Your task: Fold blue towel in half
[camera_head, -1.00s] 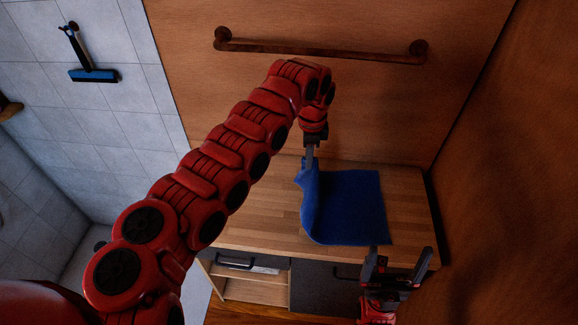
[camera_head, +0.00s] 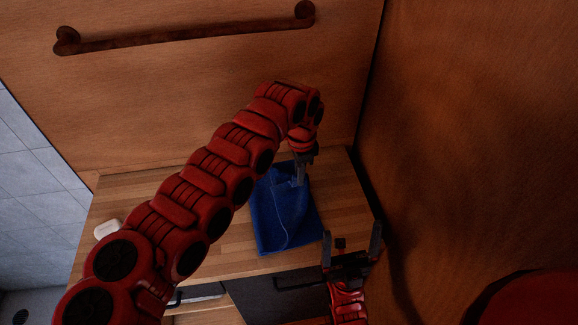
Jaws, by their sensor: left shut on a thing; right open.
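The blue towel (camera_head: 281,222) lies on the wooden countertop (camera_head: 232,245), partly hidden at its left by my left arm. It looks doubled over, with a pale edge line running down its upper layer. My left gripper (camera_head: 299,182) points down at the towel's far right part and is shut on it. My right gripper (camera_head: 350,243) is open and empty, in front of the counter's front right edge, to the right of the towel and apart from it.
A wooden rail (camera_head: 190,34) is fixed to the back wall. A small white object (camera_head: 107,229) sits at the counter's left. A wooden wall (camera_head: 470,150) stands close on the right. A dark drawer front (camera_head: 285,297) is below the counter.

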